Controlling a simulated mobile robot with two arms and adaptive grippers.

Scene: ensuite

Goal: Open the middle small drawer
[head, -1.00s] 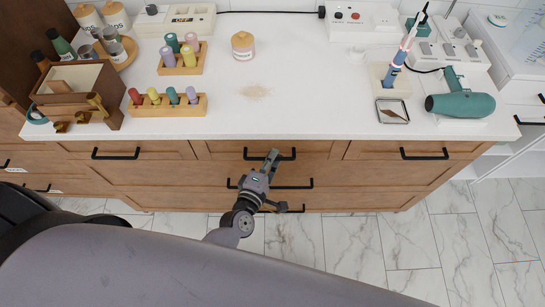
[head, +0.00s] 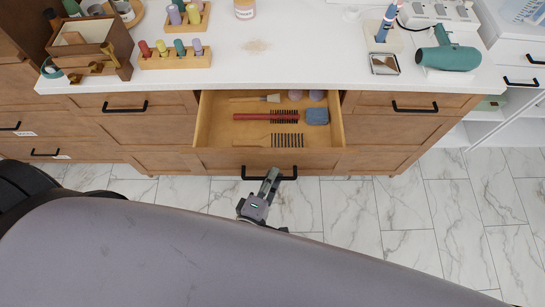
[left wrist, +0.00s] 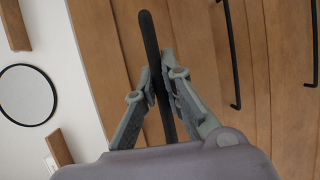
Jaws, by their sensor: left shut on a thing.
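The middle small drawer (head: 220,130) is pulled well out from under the white counter. Inside it lie a red brush (head: 266,117), a comb (head: 285,140), a wooden-handled brush (head: 258,98), a blue item (head: 316,116) and small purple round things. Its black bar handle (head: 255,174) is on the drawer front. My left gripper (head: 270,181) is at this handle. In the left wrist view its two fingers (left wrist: 160,88) are closed on either side of the black handle (left wrist: 150,45). My right gripper is not in view.
Closed drawers flank the open one, with black handles at left (head: 125,107) and right (head: 415,107). The counter (head: 310,60) holds a hair dryer (head: 447,53), a wooden organizer (head: 90,45) and a row of coloured rolls (head: 175,55). Marble floor (head: 380,205) lies in front.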

